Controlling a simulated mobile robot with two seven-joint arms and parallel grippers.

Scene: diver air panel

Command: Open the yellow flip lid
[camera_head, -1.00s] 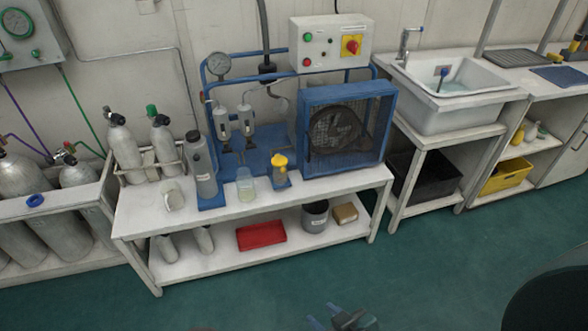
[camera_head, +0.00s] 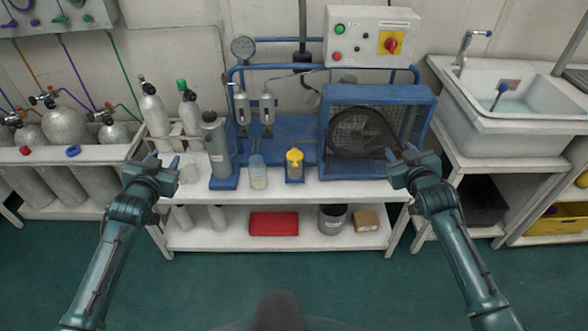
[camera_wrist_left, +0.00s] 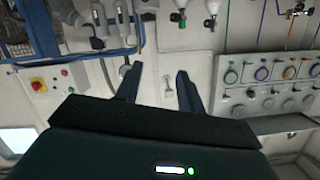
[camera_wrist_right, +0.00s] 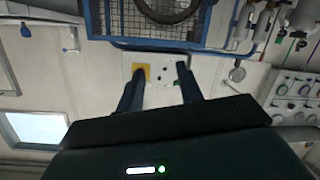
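A small jar with a yellow flip lid (camera_head: 294,156) stands on the blue base of the compressor, at the front, in the head view. The lid looks closed. My left gripper (camera_head: 165,161) is open and empty, well to the left of the jar, near the grey cylinders. My right gripper (camera_head: 402,154) is open and empty, to the right of the jar, in front of the fan cage's right side. Both wrist views show spread fingers with nothing between them, the left (camera_wrist_left: 158,84) and the right (camera_wrist_right: 162,82). The yellow lid is not clear in either wrist view.
A clear beaker (camera_head: 258,172) stands just left of the jar, and a tall grey canister (camera_head: 217,146) further left. The fan cage (camera_head: 375,130) rises behind to the right. The white bench top (camera_head: 350,190) is clear in front.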

